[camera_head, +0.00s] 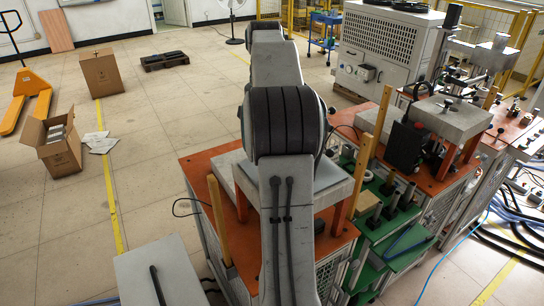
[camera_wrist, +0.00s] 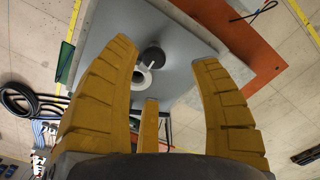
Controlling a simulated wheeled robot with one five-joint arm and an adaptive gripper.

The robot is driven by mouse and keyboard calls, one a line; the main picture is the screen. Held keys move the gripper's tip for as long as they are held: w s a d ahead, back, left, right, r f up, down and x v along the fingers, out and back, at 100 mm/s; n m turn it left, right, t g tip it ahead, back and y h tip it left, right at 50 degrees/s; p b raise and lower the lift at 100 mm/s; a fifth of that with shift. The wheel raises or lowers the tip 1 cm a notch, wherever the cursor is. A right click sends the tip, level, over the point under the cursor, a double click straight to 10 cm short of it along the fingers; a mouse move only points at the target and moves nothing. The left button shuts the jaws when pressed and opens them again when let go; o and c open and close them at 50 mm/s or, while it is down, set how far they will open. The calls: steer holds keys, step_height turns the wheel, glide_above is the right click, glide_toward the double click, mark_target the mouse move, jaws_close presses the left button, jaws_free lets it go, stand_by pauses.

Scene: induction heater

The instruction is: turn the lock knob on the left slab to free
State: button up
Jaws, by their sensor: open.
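In the wrist view, the grey left slab (camera_wrist: 110,28) fills the upper middle. On it is a small dark round knob (camera_wrist: 153,58), with a pale ring-shaped part (camera_wrist: 142,79) close beside it. My gripper (camera_wrist: 163,52) has yellow fingers spread wide and empty. The knob shows between the fingers, and nothing touches it that I can see. In the head view, my arm covers the middle of the left slab (camera_head: 330,174) and hides its knob. My gripper is hidden there too. The direction the knob points is too small to tell.
The left slab stands above an orange-topped cabinet (camera_head: 203,168) with yellow posts (camera_head: 219,220) near it. To the right, another slab (camera_head: 452,117) carries its own knob (camera_head: 447,106). Green-topped equipment (camera_head: 408,238) stands between. Open floor lies left, with cardboard boxes (camera_head: 102,74).

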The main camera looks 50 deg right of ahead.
steer(key=shift+s+d+f, duration=0.1)
steer(key=shift+s+d, duration=0.1)
steer(key=shift+d, duration=0.6)
steer(key=shift+d+f+m, duration=0.1)
steer(key=shift+f+m, duration=0.2)
steer(key=shift+f, duration=0.1)
steer(key=shift+f+b, duration=0.35)
steer(key=shift+f, duration=2.8)
steer(key=shift+o, duration=0.2)
jaws_close()
